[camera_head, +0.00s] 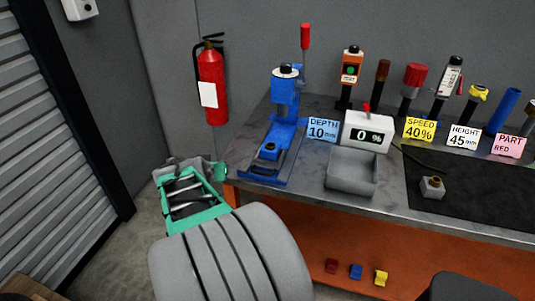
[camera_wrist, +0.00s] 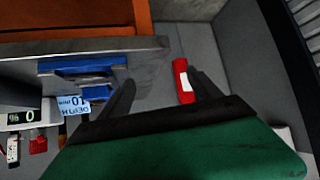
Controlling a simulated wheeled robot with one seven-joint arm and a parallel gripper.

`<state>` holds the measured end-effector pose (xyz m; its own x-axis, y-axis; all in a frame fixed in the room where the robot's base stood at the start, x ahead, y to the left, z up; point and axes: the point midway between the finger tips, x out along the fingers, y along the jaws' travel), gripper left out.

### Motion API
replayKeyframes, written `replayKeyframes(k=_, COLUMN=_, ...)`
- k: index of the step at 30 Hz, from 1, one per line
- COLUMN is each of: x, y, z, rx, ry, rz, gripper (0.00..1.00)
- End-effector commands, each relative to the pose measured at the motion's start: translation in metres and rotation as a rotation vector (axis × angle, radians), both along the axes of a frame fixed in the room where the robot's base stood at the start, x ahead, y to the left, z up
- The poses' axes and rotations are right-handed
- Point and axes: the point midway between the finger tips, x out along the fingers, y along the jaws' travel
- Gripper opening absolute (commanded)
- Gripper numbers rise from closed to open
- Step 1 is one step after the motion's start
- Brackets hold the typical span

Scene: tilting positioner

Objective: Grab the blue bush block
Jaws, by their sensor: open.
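The small blue bush block (camera_head: 355,271) sits on the orange lower shelf, between a red block (camera_head: 331,266) and a yellow block (camera_head: 380,278). It does not show in the wrist view. My gripper (camera_head: 190,182) is left of the workbench in the head view, up and to the left of the block and well apart from it. In the wrist view, the two dark fingers of my gripper (camera_wrist: 165,86) are spread with nothing between them.
The workbench (camera_head: 310,182) stands above the shelf and holds a blue press (camera_head: 284,95), a grey tray (camera_head: 352,188) and several upright tools. A fire extinguisher (camera_head: 212,85) is at the back wall. Floor left of the bench is clear.

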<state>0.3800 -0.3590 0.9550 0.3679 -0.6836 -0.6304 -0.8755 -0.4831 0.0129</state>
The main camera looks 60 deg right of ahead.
Motion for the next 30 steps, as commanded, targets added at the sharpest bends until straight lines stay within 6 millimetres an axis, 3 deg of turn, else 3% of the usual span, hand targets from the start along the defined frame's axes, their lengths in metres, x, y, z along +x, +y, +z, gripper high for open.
replayKeyframes(k=1, x=-0.031, y=-0.047, z=-0.005, rx=-0.069, ry=-0.033, rz=-0.122, gripper=0.78)
replayKeyframes(k=3, x=-0.067, y=-0.092, z=-0.003, rx=-0.163, ry=-0.073, rz=-0.240, gripper=0.80)
replayKeyframes(k=6, x=-0.100, y=-0.125, z=0.001, rx=-0.248, ry=-0.099, rz=-0.328, gripper=0.80)
replayKeyframes(k=9, x=-0.108, y=-0.141, z=0.000, rx=-0.274, ry=-0.105, rz=-0.352, gripper=0.80)
replayKeyframes(k=21, x=-0.097, y=-0.196, z=-0.027, rx=-0.271, ry=-0.105, rz=-0.346, gripper=0.80)
replayKeyframes(k=30, x=-0.095, y=-0.201, z=-0.030, rx=-0.271, ry=-0.106, rz=-0.344, gripper=0.78)
